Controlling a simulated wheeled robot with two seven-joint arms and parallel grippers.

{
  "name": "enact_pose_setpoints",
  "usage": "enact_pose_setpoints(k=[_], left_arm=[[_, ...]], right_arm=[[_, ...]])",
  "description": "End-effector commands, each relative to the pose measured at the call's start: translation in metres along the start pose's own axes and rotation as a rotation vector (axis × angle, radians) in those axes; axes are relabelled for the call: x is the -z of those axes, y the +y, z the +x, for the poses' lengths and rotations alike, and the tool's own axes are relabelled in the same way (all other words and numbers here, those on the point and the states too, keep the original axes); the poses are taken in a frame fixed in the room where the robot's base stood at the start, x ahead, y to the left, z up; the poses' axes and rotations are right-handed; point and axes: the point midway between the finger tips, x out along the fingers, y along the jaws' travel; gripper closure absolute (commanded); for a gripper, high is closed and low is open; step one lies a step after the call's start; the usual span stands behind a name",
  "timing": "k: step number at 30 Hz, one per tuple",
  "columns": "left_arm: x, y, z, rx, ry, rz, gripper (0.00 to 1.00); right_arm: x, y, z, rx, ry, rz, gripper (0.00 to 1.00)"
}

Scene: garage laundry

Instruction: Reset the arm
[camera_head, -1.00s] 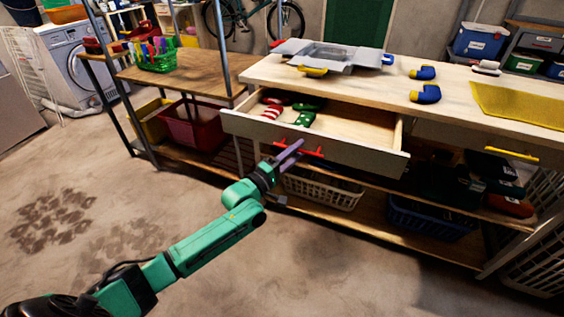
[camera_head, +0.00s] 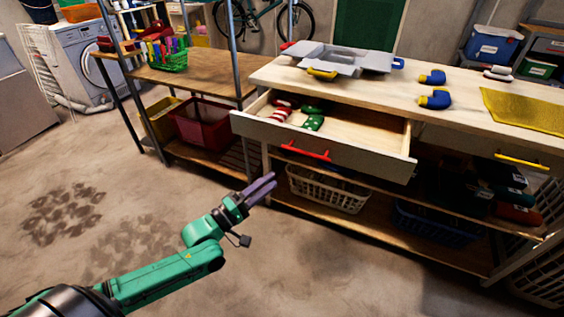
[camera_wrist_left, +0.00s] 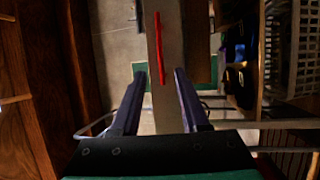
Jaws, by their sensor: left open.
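My left arm is green and comes in from the lower left of the head view. Its gripper (camera_head: 262,188) has purple-grey fingers and is open and empty, apart from the workbench, in front of and below the open drawer (camera_head: 350,158). In the left wrist view the two fingers (camera_wrist_left: 160,95) stand apart. Between and beyond them shows the drawer front with its red handle (camera_wrist_left: 158,50); the handle also shows in the head view (camera_head: 306,152). My right gripper is not in view.
The drawer holds red-and-white and green items (camera_head: 313,122). A white basket (camera_head: 328,190) and a blue basket (camera_head: 437,226) stand on the lower shelf. A grey tray-like object (camera_head: 345,57) and blue-yellow pieces (camera_head: 435,99) lie on the benchtop.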

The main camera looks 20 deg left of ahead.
Motion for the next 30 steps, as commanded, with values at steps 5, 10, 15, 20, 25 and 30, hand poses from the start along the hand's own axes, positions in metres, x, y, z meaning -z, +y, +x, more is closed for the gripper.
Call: enact_pose_setpoints(k=[5,10,15,20,25,30], left_arm=[[0.003,-0.007,-0.002,0.017,0.009,0.022,0.55],[0.033,-0.095,-0.036,0.248,0.075,0.289,0.55],[0.043,-0.229,-0.125,0.671,0.013,0.637,0.55],[0.003,-0.329,-0.231,1.031,-0.233,0.842,0.55],[-0.061,-0.385,-0.326,1.255,-0.568,0.936,0.55],[-0.125,-0.407,-0.397,1.35,-0.88,0.959,0.55]], right_arm=[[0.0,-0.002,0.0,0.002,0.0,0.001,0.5],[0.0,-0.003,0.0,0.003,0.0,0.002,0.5],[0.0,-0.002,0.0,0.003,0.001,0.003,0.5],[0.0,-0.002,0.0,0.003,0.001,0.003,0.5],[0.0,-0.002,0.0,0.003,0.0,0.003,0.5],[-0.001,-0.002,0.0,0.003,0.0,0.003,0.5]])
